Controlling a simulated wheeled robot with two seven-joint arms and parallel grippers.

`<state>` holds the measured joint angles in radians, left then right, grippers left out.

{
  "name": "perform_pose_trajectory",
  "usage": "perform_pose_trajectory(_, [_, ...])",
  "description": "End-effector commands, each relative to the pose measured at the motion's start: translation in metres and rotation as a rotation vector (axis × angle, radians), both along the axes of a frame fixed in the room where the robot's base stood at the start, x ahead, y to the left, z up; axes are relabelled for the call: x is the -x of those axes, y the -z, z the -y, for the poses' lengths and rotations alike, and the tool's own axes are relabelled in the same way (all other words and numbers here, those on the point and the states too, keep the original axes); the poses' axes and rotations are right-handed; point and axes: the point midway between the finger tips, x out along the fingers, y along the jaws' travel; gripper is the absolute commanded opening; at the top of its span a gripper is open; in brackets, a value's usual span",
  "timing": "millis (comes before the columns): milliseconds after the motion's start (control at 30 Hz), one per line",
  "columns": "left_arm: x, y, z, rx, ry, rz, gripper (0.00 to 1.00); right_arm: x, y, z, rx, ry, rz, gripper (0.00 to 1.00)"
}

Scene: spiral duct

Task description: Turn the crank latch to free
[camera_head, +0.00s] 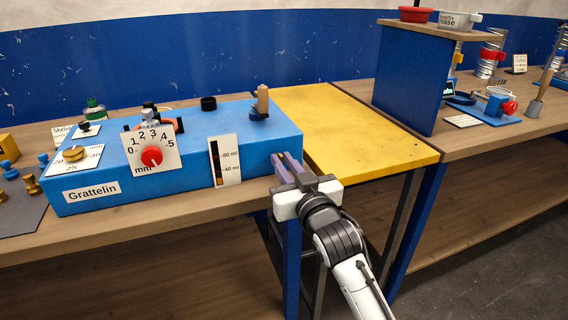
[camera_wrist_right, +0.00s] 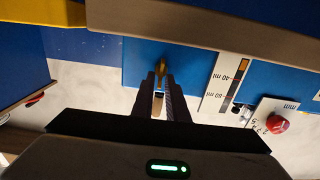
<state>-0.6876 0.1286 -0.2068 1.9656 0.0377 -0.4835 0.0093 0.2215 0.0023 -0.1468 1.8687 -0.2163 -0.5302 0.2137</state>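The crank latch (camera_head: 260,113) stands on the right end of the blue Grattelin box (camera_head: 110,192), its tan wooden handle upright on a dark base. My right gripper (camera_head: 287,163) is in front of the box's right front corner, below and nearer than the crank. Its two fingers are parallel with a narrow gap and nothing held. In the right wrist view, the crank's handle (camera_wrist_right: 160,68) shows past the fingertips of my right gripper (camera_wrist_right: 161,80), lined up with the gap and apparently apart from them. My left gripper is out of view.
The box front carries a dial with a red knob (camera_head: 151,156) and a level gauge (camera_head: 224,161). A black cap (camera_head: 208,103) stands left of the crank. The yellow table (camera_head: 350,130) to the right is clear. A blue shelf panel (camera_head: 405,80) rises beyond it.

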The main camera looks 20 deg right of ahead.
Motion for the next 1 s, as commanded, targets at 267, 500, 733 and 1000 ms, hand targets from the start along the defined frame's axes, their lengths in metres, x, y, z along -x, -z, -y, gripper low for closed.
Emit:
perform_pose_trajectory(267, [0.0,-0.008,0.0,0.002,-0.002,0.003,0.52,0.0,-0.001,-0.001,0.054,-0.001,-0.001,0.0])
perform_pose_trajectory(500, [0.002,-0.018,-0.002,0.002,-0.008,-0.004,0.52,0.0,-0.002,-0.002,0.212,-0.001,0.003,0.0])
perform_pose_trajectory(733, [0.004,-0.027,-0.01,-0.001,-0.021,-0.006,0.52,0.0,-0.001,-0.005,0.425,-0.001,0.01,0.0])
perform_pose_trajectory(1000, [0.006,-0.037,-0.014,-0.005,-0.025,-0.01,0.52,0.0,0.001,-0.007,0.682,-0.002,0.02,0.0])
